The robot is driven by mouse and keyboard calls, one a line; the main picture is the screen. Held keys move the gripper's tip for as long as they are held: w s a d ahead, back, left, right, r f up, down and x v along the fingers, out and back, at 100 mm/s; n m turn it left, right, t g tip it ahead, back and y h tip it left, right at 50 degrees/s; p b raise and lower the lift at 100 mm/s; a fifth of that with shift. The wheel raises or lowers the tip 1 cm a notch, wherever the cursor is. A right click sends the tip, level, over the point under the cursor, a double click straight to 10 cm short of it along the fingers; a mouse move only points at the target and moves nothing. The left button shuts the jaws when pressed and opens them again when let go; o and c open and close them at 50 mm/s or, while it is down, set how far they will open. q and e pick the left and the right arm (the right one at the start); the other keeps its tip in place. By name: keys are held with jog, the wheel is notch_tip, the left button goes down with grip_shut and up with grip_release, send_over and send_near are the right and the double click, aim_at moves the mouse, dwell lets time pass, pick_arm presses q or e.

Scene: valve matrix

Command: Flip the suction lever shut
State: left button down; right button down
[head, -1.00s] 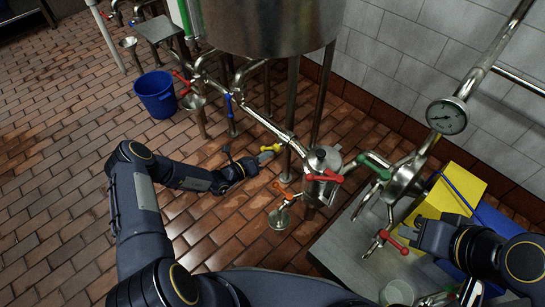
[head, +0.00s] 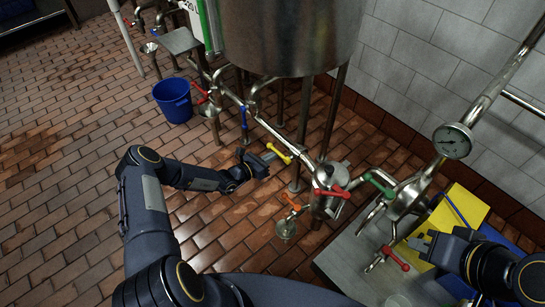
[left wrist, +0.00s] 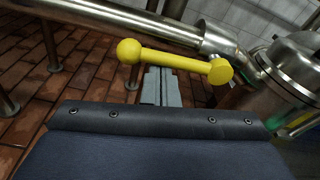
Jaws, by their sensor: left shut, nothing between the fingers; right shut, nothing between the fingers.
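The yellow lever (head: 279,153) sits on the pipe below the steel tank, close to my left gripper. It lies roughly along the pipe. In the left wrist view the yellow lever (left wrist: 172,63) spans the middle, ball end left and hub right. No label shows which lever is the suction one. My left gripper (head: 270,157) is shut and empty, beside the yellow lever; its fingers (left wrist: 160,85) point towards the lever's middle. Whether they touch is unclear. My right gripper (head: 412,242) is shut and empty, near a red lever at right.
A red lever (head: 333,192), orange lever (head: 292,204), green lever (head: 378,183) and blue lever (head: 244,117) are on nearby pipework. A pressure gauge (head: 452,141) stands at right. A blue bucket (head: 173,100) is on the floor. Floor at left is open.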

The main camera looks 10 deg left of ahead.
pick_arm(q)
jog(key=shift+r, duration=0.25)
dwell(0.4)
jog(key=f+p+v, duration=0.1)
jog(key=p+v, duration=0.1)
jog(key=v, duration=0.5)
jog(key=shift+s+a+r, duration=0.3)
jog(key=shift+r, duration=0.15)
